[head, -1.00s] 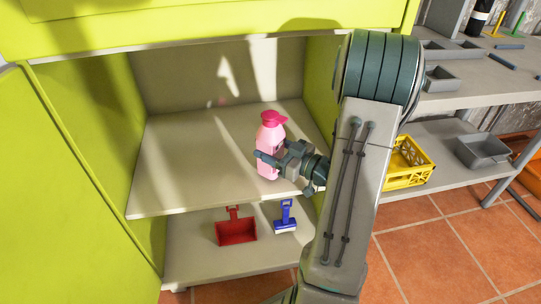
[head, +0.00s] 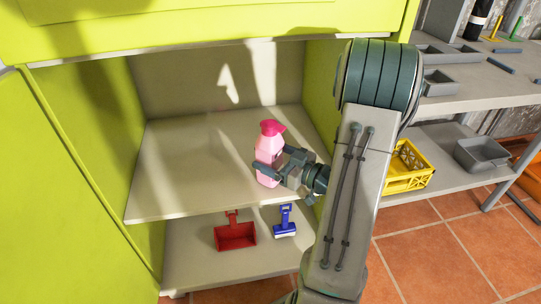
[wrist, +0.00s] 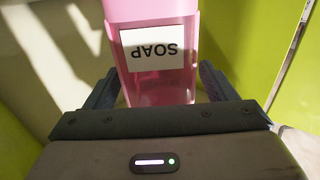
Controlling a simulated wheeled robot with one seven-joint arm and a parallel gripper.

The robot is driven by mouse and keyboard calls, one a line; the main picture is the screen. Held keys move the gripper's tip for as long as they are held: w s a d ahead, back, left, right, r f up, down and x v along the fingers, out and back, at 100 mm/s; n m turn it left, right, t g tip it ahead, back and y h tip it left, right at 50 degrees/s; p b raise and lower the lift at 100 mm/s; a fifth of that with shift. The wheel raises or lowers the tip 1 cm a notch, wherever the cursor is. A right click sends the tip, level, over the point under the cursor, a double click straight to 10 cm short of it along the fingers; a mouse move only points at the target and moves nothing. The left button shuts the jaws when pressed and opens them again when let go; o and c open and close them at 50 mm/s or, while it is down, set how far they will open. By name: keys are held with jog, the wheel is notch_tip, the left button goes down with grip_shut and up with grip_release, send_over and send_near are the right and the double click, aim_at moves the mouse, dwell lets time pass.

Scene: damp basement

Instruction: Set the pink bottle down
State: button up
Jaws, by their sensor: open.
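The pink bottle (head: 268,155) has a darker pink cap and stands upright on the upper shelf (head: 185,165) of the green cabinet, near its front right part. In the wrist view the bottle (wrist: 152,80) shows a white label reading SOAP, upside down in the picture. My gripper (head: 272,170) is open around the lower part of the bottle. In the wrist view one finger is on each side of the bottle, with a visible gap at least on the left. The bottle's base is partly hidden by my gripper.
A red dustpan (head: 235,234) and a blue brush (head: 285,221) are on the lower shelf. The green door (head: 60,200) stands open at left. A yellow crate (head: 408,168) sits on the rack at right. The upper shelf's left side is clear.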

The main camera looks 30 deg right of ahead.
jog(key=p+v, duration=0.2)
jog(key=v, duration=0.9)
jog(key=shift+s, duration=0.1)
